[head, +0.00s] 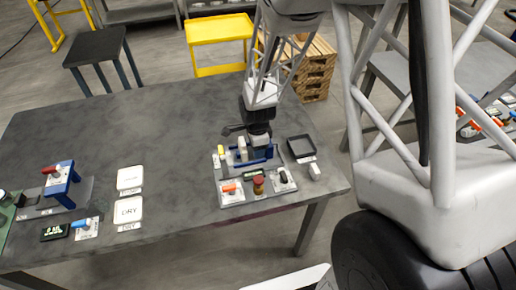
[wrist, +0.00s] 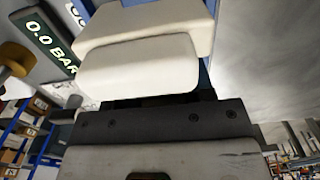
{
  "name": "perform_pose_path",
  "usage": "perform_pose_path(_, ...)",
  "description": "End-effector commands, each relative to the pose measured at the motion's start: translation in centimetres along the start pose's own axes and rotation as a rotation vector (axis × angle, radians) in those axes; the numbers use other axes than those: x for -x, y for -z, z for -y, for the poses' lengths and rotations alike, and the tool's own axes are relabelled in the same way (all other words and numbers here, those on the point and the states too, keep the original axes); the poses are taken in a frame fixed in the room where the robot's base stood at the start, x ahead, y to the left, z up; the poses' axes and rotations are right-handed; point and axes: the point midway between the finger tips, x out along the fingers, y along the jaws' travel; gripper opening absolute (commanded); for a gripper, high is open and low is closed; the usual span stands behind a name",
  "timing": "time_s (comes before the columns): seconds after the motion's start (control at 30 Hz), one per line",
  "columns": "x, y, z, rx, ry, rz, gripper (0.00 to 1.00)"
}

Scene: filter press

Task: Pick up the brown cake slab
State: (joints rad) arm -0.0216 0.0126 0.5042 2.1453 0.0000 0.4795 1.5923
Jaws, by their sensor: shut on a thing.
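My gripper (head: 258,143) is down at the blue-framed press (head: 263,157) on the right part of the table. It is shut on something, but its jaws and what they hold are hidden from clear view. A cream plate (head: 242,150) stands upright in the press beside the gripper. The wrist view shows two pale cream blocks (wrist: 138,66) just beyond the dark bar of my gripper (wrist: 165,122). I cannot tell whether these blocks are fingers or plates. No brown cake slab can be made out in either view.
The press base carries an orange lever (head: 230,188), a red-brown knob (head: 258,185) and a small display. A black tray (head: 301,147) and a white block (head: 314,171) are to its right. Two white pads, the lower marked DRY (head: 128,210), lie left. The table's middle is clear.

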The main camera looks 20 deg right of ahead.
Motion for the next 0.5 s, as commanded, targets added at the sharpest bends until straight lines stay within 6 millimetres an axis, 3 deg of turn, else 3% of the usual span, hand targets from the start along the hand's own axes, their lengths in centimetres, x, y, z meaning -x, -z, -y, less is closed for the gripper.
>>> perform_pose_path(0.33, 0.5, -0.2, 0.0, 0.000, 0.001, 0.000, 0.25)
perform_pose_path(0.5, 1.7, -0.4, 0.1, 0.000, 0.002, 0.000, 0.25)
